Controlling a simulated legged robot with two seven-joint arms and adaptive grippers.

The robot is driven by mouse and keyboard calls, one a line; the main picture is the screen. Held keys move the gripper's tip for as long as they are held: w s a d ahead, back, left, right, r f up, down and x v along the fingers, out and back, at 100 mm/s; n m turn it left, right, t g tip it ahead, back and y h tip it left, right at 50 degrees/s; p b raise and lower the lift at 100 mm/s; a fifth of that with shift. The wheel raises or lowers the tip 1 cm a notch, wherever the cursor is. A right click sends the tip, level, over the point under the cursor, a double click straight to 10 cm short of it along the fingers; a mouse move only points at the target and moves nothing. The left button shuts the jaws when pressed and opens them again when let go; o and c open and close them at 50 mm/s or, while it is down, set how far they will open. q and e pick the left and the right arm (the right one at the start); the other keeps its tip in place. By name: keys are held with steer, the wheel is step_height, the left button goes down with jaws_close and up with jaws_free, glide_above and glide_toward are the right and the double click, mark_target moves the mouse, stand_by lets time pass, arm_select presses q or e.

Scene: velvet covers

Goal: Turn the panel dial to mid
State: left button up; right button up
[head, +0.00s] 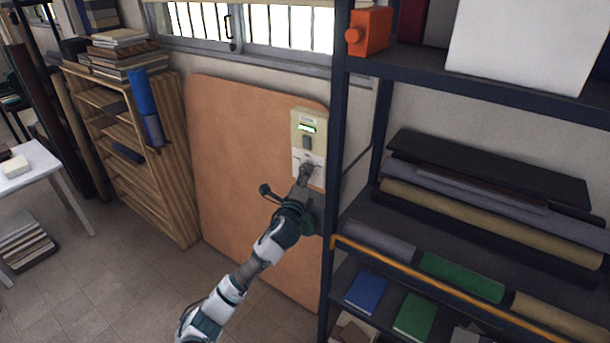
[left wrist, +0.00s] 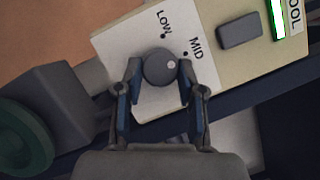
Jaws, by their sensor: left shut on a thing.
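The control panel (head: 308,130) is a cream plate on the wall beside the shelf's dark post. It has a lit green display and a grey rocker switch (left wrist: 239,30). In the left wrist view the round grey dial (left wrist: 160,67) sits on the panel's pale lower part, near the printed words LOW and MID, each with a dot. My left gripper (left wrist: 163,85) is shut on the dial, one finger at each side. My right gripper is not in view.
A dark metal shelf (head: 335,200) with fabric rolls stands close on the right of the panel. An orange box (head: 369,32) is on its upper shelf. A large tan board (head: 240,150) is behind my arm. A wooden bookcase (head: 160,190) stands left, with open floor before it.

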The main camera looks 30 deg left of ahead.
arm_select(q)
steer(key=o, duration=1.1)
steer(key=shift+a, duration=0.1)
steer(key=shift+o, duration=0.2)
steer(key=shift+a+f, duration=0.1)
steer(key=v, duration=1.1)
steer(key=shift+s, duration=0.4)
steer(key=shift+f, duration=0.15)
